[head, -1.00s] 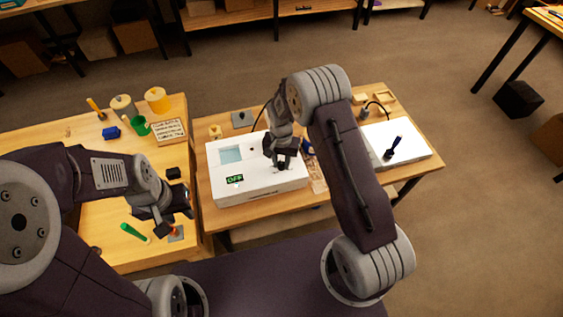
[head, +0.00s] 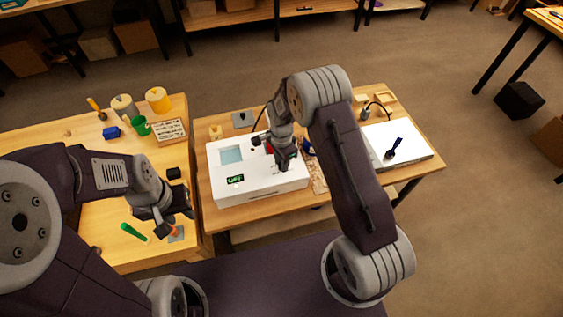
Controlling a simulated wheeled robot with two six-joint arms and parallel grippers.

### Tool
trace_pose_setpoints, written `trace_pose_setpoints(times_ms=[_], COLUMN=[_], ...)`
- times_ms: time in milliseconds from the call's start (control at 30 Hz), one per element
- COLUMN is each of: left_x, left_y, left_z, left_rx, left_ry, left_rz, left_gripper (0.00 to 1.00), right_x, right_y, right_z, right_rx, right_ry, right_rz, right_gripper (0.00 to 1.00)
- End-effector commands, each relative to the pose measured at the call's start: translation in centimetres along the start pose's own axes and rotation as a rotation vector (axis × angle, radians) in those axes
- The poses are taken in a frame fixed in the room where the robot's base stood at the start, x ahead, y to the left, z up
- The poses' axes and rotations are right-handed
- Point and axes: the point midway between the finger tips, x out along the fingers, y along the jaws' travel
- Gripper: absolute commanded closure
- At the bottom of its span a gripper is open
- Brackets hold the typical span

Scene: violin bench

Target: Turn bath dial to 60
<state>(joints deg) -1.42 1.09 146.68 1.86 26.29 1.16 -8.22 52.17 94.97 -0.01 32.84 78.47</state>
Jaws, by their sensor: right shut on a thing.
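The bath is a white box (head: 235,185) on the middle table. It has a pale blue square window (head: 231,154) and a small dark display (head: 235,179) with green characters, which look like OFF but are blurred. My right gripper (head: 282,166) points down over the right part of the bath's top. It is shut on the bath dial, which it hides almost wholly, so its setting cannot be read. My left gripper (head: 168,230) is over the left table, away from the bath; its jaw opening is unclear.
On the left table (head: 100,245) are a green stick (head: 133,232), a green cup (head: 141,126), yellow and grey spools, and a labelled board (head: 170,131). Right of the bath, a white panel (head: 415,145) carries a dark blue brush (head: 395,149).

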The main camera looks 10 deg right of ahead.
Motion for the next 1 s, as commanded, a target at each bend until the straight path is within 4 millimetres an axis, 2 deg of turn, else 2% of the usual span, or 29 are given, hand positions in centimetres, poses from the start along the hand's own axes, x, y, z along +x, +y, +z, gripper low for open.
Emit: trace_pose_setpoints(times_ms=[633, 667, 733, 1000], left_x=[0.04, 0.04, 0.04, 0.03], left_y=[0.00, 0.00, 0.00, 0.00], left_z=[0.00, 0.00, 0.00, 0.00], left_rx=[0.000, 0.000, 0.000, 0.000], left_ry=[0.000, 0.000, 0.000, 0.000], left_rz=[0.000, 0.000, 0.000, 0.000], left_gripper=[0.64, 0.64, 0.64, 0.64], right_x=[0.13, 0.13, 0.12, 0.04], right_y=[0.15, 0.15, 0.14, 0.04], right_z=[0.05, 0.05, 0.04, 0.01], right_rx=[0.050, 0.050, 0.050, 0.049], right_ry=[-0.001, -0.001, -0.001, 0.000], right_rz=[0.005, 0.005, 0.005, 0.002], right_gripper=[1.00, 0.71, 0.52, 0.52])
